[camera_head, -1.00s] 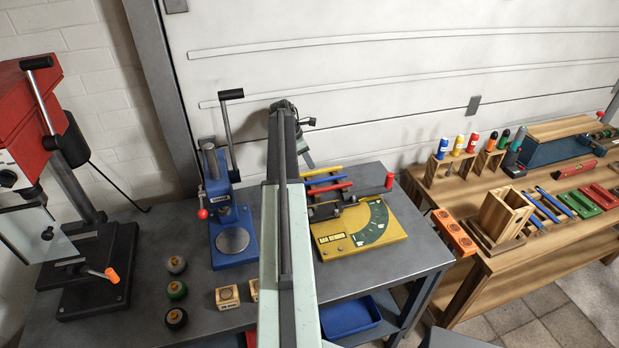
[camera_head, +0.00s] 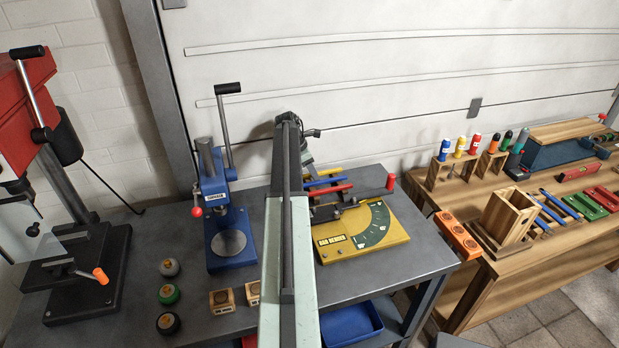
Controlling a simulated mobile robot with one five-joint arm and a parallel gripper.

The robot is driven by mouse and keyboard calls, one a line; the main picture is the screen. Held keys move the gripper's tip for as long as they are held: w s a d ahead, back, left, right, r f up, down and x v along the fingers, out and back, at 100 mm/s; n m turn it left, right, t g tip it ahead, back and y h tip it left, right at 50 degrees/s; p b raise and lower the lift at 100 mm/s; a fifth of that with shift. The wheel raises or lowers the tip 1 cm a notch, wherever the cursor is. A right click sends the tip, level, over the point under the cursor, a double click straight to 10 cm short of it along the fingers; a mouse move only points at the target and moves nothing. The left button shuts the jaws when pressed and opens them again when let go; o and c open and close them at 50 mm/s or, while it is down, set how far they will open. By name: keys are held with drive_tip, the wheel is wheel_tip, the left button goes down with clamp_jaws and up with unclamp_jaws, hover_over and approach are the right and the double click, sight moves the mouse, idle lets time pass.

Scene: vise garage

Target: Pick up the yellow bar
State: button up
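The yellow bar (camera_head: 330,171) lies in a rack behind the yellow base with the green dial, at the back of the grey bench. A blue bar (camera_head: 326,181) and a red bar (camera_head: 332,189) lie in front of it, roughly parallel. My gripper (camera_head: 309,165) points down near the left end of the yellow bar. My own arm hides part of the gripper and the bars' left ends. The fingers are too small and covered to show whether they are open or shut, or touching the bar.
The yellow base (camera_head: 385,246) with its dial and a red-knobbed lever (camera_head: 390,182) sits just in front of the bars. A blue press (camera_head: 230,240) stands to the left. A wooden bench (camera_head: 520,262) with tools is at right. The garage door is close behind.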

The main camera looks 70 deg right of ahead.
drive_tip(key=shift+c, duration=0.3)
clamp_jaws()
drive_tip(key=shift+r+p, duration=0.3)
drive_tip(key=shift+p, duration=0.05)
wheel_tip(320, 180, up, 4)
drive_tip(key=p, duration=0.4)
drive_tip(key=shift+r, duration=0.15)
drive_tip(key=s+a, duration=0.3)
drive_tip(key=a, duration=0.1)
drive_tip(key=s+a, duration=0.7)
drive_tip(key=a, duration=0.1)
drive_tip(key=shift+s+r+p, duration=0.25)
drive_tip(key=shift+s+p, duration=0.15)
